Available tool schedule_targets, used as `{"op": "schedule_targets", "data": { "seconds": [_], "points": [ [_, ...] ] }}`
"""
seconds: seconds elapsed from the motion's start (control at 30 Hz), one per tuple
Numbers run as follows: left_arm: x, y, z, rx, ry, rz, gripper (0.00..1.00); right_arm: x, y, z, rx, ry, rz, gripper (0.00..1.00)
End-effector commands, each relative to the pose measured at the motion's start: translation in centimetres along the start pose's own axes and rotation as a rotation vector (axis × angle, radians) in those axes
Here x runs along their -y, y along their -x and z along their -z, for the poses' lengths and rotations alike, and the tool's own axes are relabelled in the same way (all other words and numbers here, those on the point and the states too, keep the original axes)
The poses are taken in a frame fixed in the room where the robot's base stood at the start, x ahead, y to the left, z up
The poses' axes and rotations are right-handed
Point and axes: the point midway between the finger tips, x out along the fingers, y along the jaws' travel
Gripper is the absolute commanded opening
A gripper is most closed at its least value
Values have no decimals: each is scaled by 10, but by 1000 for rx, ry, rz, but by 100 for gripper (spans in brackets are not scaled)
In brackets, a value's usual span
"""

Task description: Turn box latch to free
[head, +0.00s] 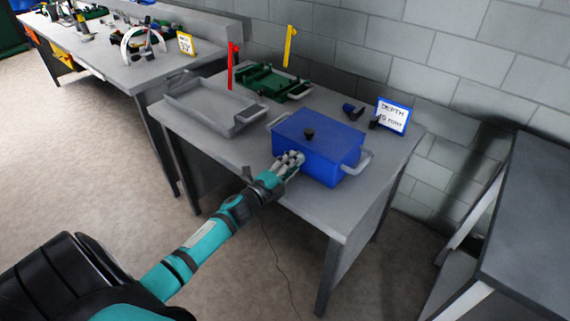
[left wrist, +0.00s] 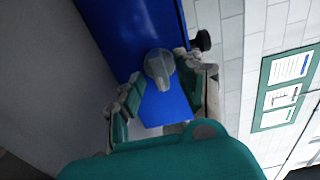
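The blue box (head: 335,158) stands on the grey table with a dark round knob (head: 308,132) on its lid and grey handles at its sides. In the left wrist view the box's blue front (left wrist: 125,30) carries a grey latch (left wrist: 159,66) with a rounded body and a short pointed lever. My left gripper (head: 290,163) is at the box's front face, hiding the latch in the head view. In the left wrist view my left gripper's fingers (left wrist: 160,72) are spread on both sides of the latch; a gap shows on the left, while contact on the right is unclear. My right gripper is out of view.
A grey tray (head: 205,103) and a green tray (head: 270,82) lie on the table left of and behind the box. A dark-blue tool (head: 352,111) and a white sign with a blue frame (head: 393,116) are behind it. Another grey table (head: 530,230) stands at the right.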

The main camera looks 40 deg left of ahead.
Motion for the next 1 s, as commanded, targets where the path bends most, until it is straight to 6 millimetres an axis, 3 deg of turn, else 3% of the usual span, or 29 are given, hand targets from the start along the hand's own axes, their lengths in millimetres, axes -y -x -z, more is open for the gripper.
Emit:
{"op": "schedule_targets", "data": {
  "seconds": [0.17, 0.4, 0.6, 1.0],
  "points": [
    [-2, 27, 0, 0, 0, -4, 37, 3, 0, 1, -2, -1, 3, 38],
    [-2, 79, 0, 1, 0, -5, 37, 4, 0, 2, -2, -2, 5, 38],
    [-2, 108, 0, 1, 0, -4, 37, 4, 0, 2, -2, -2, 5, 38],
    [-1, 117, 0, 0, -1, -1, 37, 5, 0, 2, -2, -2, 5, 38]
  ]
}}
